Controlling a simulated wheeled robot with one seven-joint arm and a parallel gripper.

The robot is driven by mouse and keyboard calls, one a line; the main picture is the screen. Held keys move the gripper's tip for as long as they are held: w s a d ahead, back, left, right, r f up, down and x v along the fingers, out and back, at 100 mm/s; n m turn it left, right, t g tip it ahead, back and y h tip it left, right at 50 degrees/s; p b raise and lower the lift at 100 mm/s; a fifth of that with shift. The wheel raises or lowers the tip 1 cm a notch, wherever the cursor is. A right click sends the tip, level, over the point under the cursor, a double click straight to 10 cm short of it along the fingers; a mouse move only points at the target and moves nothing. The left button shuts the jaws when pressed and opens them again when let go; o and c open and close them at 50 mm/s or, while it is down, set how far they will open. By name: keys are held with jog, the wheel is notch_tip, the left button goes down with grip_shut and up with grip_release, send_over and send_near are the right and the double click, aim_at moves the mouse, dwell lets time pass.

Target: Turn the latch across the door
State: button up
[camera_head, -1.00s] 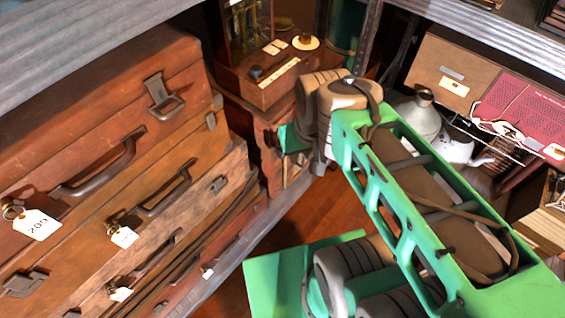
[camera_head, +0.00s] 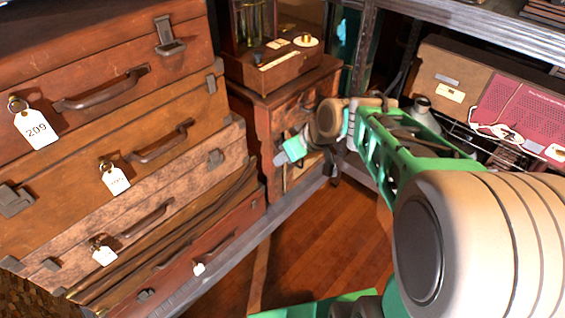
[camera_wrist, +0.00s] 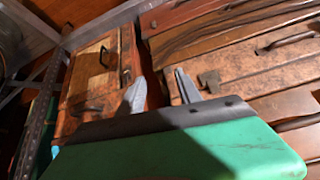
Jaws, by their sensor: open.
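A small reddish-brown wooden cabinet (camera_head: 262,120) stands at the back, past the suitcases. Its front carries dark metal fittings, and my arm hides part of it. In the wrist view, the cabinet (camera_wrist: 72,92) is at the left, with a lighter door panel and a dark handle-like fitting (camera_wrist: 103,57) on it. I cannot tell which fitting is the latch. My gripper (camera_head: 284,156) is in front of the cabinet in the head view. In the wrist view, my gripper (camera_wrist: 161,92) is open, with nothing between its two grey fingers. One finger overlaps the cabinet's edge in the picture; contact cannot be told.
Stacked brown suitcases (camera_head: 110,150) with handles and white tags fill the left side. A wooden box (camera_head: 283,72) stands on the cabinet. A metal shelf (camera_head: 470,40) with a red case (camera_head: 520,110) is at the right. The wooden floor (camera_head: 310,245) between is clear.

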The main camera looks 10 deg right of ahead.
jog(key=w+f+n+t+y+b, duration=0.3)
jog(key=w+f+y+b, duration=0.1)
jog(key=w+f+b, duration=0.9)
jog(key=w+d+f+n+t+y+b, duration=0.1)
jog(key=w+d+f+t+y+b, duration=0.2)
jog(key=w+d+f+t+b, duration=0.4)
jog(key=shift+g, duration=0.7)
jog(key=b+x, duration=0.2)
jog(key=x, duration=0.1)
jog(key=f+b+x, duration=0.1)
jog(key=shift+w+a, duration=0.15)
jog(key=shift+a, duration=0.25)
grip_shut()
jog(key=shift+a, duration=0.15)
